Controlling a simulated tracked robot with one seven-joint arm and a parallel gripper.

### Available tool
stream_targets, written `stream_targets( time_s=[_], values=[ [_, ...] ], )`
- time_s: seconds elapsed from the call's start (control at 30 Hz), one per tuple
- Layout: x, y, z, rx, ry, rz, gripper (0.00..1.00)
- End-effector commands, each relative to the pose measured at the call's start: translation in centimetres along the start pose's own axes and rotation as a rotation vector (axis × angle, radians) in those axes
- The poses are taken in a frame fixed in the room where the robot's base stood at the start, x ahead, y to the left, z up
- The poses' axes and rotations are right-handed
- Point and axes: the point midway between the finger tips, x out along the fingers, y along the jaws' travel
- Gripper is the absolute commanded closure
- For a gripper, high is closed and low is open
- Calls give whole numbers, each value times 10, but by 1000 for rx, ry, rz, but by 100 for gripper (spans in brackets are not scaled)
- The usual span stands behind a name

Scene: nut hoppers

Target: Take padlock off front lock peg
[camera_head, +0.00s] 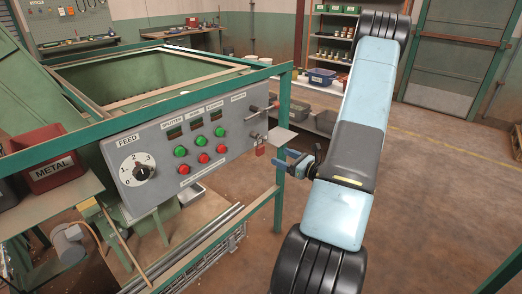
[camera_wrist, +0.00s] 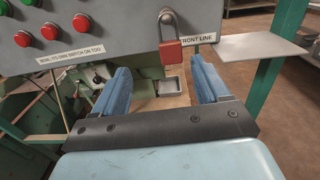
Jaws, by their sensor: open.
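The padlock (camera_wrist: 171,55) has a red body and a grey shackle. In the head view the padlock (camera_head: 260,151) shows small at the panel's right end. My gripper (camera_head: 279,160) is open and empty, with its blue fingers pointing toward the panel. In the wrist view the padlock appears beyond the finger tips, between them and nearer the right finger. I cannot tell the exact gap.
A small metal shelf (camera_head: 282,138) juts out right of the padlock, by a green frame post (camera_head: 281,190). The panel (camera_head: 190,140) carries green and red buttons and a feed dial (camera_head: 140,172). A red metal bin (camera_head: 48,160) stands at left.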

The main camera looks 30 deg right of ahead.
Motion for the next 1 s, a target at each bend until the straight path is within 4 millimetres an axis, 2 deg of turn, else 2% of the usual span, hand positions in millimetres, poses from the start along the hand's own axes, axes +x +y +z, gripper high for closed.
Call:
stream_targets(
  time_s=[0.17,0.6,1.0],
  values=[
    [3,-7,-7,18,-4,-35,26],
    [72,-9,-7,17,-4,-32,26],
    [96,-12,-8,17,-4,-31,26]
  ],
)
